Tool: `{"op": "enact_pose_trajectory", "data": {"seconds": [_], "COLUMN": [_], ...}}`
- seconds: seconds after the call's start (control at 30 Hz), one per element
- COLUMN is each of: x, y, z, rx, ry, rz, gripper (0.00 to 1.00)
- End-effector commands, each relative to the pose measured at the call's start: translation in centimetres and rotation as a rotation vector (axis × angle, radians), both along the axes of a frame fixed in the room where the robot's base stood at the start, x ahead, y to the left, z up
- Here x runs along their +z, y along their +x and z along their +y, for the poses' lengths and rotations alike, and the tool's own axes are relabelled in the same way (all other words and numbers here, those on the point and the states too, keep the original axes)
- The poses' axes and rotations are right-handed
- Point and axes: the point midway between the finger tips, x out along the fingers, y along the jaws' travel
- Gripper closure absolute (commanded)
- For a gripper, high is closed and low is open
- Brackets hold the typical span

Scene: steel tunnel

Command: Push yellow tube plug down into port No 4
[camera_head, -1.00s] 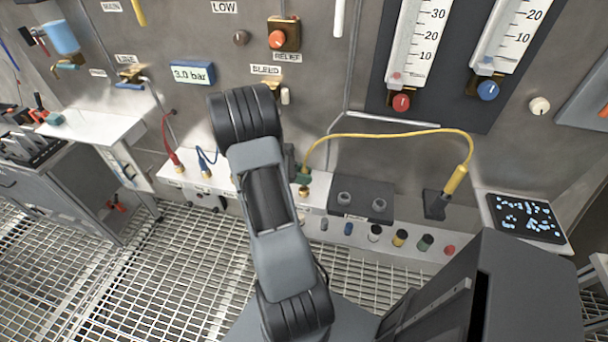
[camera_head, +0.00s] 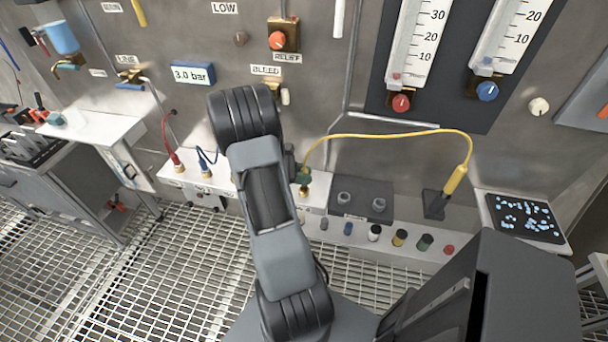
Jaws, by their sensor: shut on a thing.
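The yellow tube (camera_head: 385,136) arches from my gripper over to a yellow end piece (camera_head: 456,180) at a dark block (camera_head: 436,204) on the right. My gripper (camera_head: 303,178), small and greenish in view, is shut on the yellow tube's left end, the plug, just above a brass fitting (camera_head: 304,191) on the white ledge. My arm and the jaws hide most of the plug. I cannot read the port number or tell how deep the plug sits.
A red tube (camera_head: 174,158) and a blue tube (camera_head: 205,168) stand in brass fittings on the white ledge (camera_head: 185,176) to the left. A dark box with two knobs (camera_head: 361,205) is close on the right. A row of coloured caps (camera_head: 399,238) lines the front.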

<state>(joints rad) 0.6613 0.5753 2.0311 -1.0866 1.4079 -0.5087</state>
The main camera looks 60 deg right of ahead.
Motion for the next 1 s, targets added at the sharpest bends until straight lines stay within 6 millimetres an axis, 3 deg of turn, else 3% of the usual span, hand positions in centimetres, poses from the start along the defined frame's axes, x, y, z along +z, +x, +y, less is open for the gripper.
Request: {"op": "enact_pose_trajectory", "data": {"seconds": [1.0], "x": [-1.2], "y": [0.0], "z": [0.0], "rx": [0.000], "ry": [-0.001], "rz": [0.001], "gripper": [1.00]}}
